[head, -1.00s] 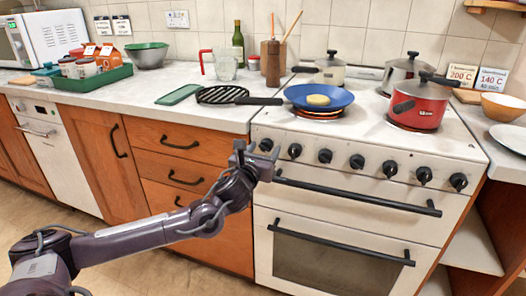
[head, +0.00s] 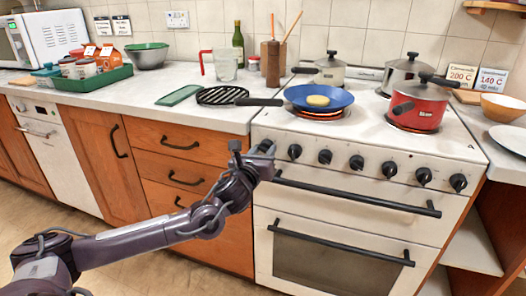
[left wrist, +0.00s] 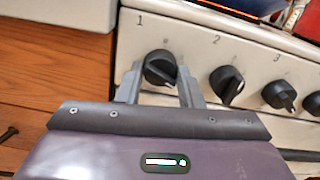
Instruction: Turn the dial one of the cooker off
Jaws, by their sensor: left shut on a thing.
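The cooker (head: 345,212) is white with a row of several black dials on its front. Dial one, under the printed "1", shows in the left wrist view (left wrist: 160,68) between the two grey fingers of my left gripper (left wrist: 158,85). Its grip bar is tilted, not upright. In the head view my left gripper (head: 253,152) is at the leftmost end of the dial row, shut on dial one and covering much of it. Dial two (left wrist: 227,84) is just to the right, clear of the fingers. My right gripper is not in view.
A blue pan (head: 318,97) with a yellowish round item sits on a glowing burner. A red pot (head: 418,105) stands at the right. A black oven handle (head: 357,193) runs below the dials. A black pan-like rack's handle (head: 260,101) reaches over the cooker's left edge.

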